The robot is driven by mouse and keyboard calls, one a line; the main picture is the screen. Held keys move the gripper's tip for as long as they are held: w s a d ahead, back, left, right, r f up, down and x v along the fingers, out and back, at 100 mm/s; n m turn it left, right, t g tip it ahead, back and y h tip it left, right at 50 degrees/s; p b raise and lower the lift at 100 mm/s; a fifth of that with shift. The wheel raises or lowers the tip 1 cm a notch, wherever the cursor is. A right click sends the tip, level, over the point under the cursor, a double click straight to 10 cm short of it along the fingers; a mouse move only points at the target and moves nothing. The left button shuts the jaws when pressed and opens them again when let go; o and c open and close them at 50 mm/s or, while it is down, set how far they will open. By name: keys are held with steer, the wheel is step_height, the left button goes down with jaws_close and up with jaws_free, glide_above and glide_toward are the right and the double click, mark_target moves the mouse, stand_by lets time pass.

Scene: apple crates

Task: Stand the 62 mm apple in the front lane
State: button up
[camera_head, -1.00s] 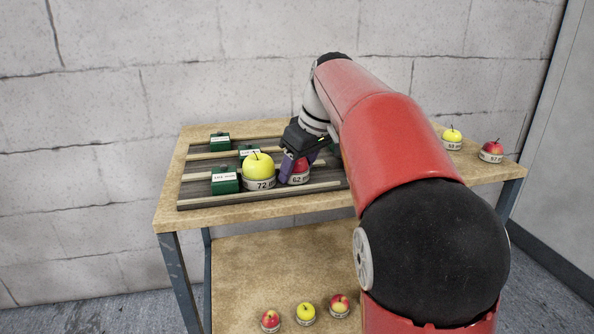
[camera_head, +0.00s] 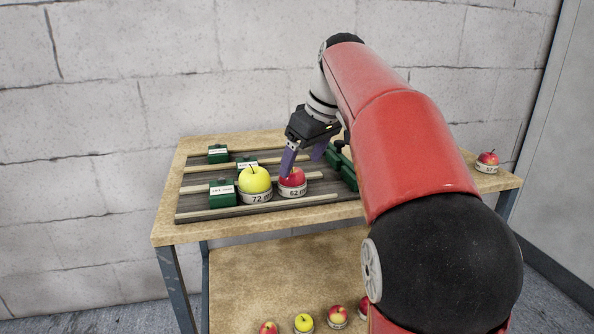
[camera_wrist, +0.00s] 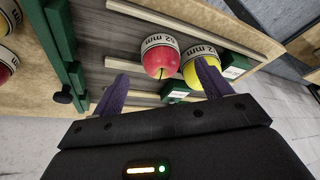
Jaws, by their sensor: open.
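The 62 mm apple (camera_head: 292,177) is red and stands upright in its labelled ring in the front lane (camera_head: 318,190) of the slatted rack. It stands just right of the yellow 72 mm apple (camera_head: 254,180); a gap between them is hard to judge. My gripper (camera_head: 304,157) is open and empty, above and slightly behind the red apple. In the wrist view the red apple (camera_wrist: 161,62) shows beyond and between my spread fingers (camera_wrist: 163,72), with the yellow apple (camera_wrist: 200,76) partly hidden behind the right finger.
Green labelled blocks (camera_head: 223,194) stand at the lanes' left ends, and a green stop (camera_head: 341,167) is at the right. Another apple (camera_head: 487,162) sits on the right of the tabletop. Several apples (camera_head: 304,322) are on the lower shelf.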

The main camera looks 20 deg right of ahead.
steer(key=v, duration=0.6)
steer(key=s+a+f+m+t+h, duration=0.1)
steer(key=s+f+m, duration=0.5)
steer(key=s+f, duration=1.6)
steer(key=shift+s+a+f+m+t+h+p, duration=0.45)
steer(key=shift+s+a+h, duration=0.4)
steer(key=shift+s, duration=0.25)
